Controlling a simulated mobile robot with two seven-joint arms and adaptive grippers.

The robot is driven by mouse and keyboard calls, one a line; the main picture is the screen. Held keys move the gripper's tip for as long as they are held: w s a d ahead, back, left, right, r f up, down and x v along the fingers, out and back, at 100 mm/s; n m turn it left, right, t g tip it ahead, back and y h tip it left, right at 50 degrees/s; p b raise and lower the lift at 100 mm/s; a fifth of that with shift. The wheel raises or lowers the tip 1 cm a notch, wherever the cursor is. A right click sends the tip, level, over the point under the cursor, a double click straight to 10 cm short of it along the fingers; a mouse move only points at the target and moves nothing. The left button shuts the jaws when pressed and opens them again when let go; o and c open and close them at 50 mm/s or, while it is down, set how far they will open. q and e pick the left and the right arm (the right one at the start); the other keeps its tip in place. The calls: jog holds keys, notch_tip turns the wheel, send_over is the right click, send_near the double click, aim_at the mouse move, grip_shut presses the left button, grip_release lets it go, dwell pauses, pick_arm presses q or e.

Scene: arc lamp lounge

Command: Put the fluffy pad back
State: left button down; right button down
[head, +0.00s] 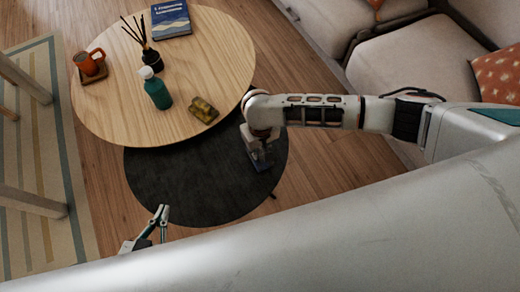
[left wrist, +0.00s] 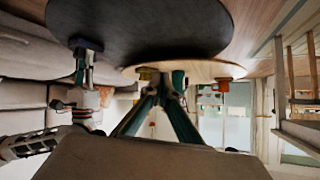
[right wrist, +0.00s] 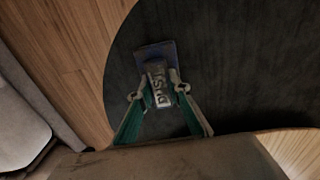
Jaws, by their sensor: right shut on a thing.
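A bluish-grey flat pad with a pale, lettered block on top (right wrist: 158,80) is between the fingertips of my right gripper (right wrist: 160,92); the lettering seems to read "DUST". In the head view the pad (head: 262,161) shows below my right gripper (head: 259,140), over the right part of the low black round table (head: 180,190). I cannot tell whether it touches the tabletop. No fluffy texture can be made out. My left gripper (head: 162,214) is empty near the black table's front edge. Its fingers (left wrist: 161,90) converge to nearly meeting tips in the left wrist view.
The higher wooden round table (head: 190,85) overlaps the black one. A sofa (head: 405,65) stands at right.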

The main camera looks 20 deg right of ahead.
aim_at(260, 149)
jog(key=c, duration=1.9)
grip_release()
jog(key=shift+f, duration=0.1)
pick_arm(q)
jog(key=shift+s+f, duration=0.25)
jog(key=shift+f, duration=0.15)
